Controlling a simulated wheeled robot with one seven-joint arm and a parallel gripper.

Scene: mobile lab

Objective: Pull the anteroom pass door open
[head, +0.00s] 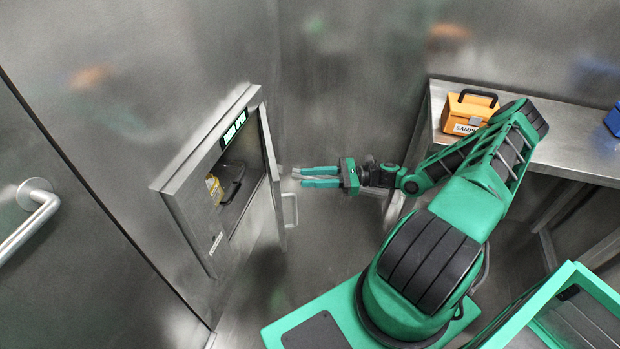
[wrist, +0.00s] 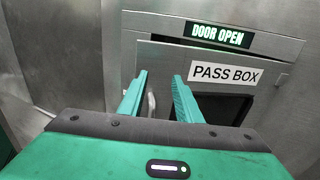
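The pass box (head: 180,200) is set in the left wall, with a lit green sign on top that reads "DOOR OPEN" in the wrist view (wrist: 218,36). Its metal door (head: 270,150) stands swung out from the frame, and the wrist view shows its "PASS BOX" label (wrist: 226,73). The door's pale upright handle (head: 290,208) also shows between my fingers in the wrist view (wrist: 152,104). My gripper (head: 302,177) is open and empty, its fingers pointing at the door. In the head view it sits slightly above and right of the handle, apart from it.
A dark case (head: 231,182) and a yellow item (head: 214,188) are inside the box. A large door with a lever handle (head: 38,205) is at the left. A bench (head: 570,150) at the right holds an orange sample box (head: 465,112) and a blue box (head: 614,121).

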